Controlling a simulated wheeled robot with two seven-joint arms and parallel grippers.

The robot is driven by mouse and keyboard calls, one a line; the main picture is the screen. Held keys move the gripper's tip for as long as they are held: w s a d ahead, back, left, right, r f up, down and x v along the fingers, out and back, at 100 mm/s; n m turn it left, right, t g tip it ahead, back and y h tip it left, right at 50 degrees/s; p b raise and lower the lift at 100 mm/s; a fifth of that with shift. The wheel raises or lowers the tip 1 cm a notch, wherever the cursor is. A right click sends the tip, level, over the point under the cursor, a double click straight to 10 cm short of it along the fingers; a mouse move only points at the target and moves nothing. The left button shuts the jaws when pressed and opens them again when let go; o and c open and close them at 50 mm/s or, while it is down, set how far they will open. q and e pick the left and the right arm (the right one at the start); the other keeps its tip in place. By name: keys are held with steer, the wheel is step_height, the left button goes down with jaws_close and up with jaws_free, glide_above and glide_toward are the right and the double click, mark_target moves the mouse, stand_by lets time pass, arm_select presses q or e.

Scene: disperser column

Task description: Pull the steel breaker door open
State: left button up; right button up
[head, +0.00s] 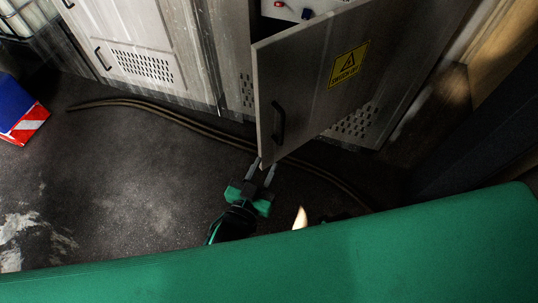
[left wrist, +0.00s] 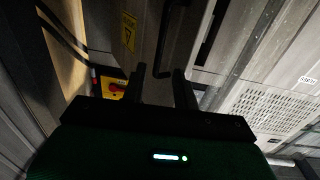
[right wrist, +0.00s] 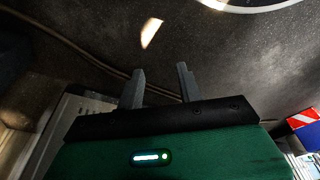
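The grey steel breaker door (head: 300,80) stands partly open in the head view, its left edge swung out from the cabinet. It has a yellow warning sign (head: 348,65) and a dark bar handle (head: 279,124). My left gripper (head: 262,171) is open and shows just below the door's lower left corner. In the left wrist view the handle (left wrist: 169,40) appears between and beyond the open fingers (left wrist: 160,82); I cannot tell whether they touch it. My right gripper (right wrist: 160,78) is open and empty, facing the floor; it is mostly hidden in the head view.
A second cabinet with a closed vented door (head: 120,40) stands to the left. A dark cable (head: 170,115) crosses the floor before the cabinets. A blue and red-white striped object (head: 20,115) is at far left. The floor (head: 140,190) at left is clear.

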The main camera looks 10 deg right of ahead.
arm_select(q)
steer(key=shift+s+a, duration=0.2)
steer(key=shift+s, duration=0.05)
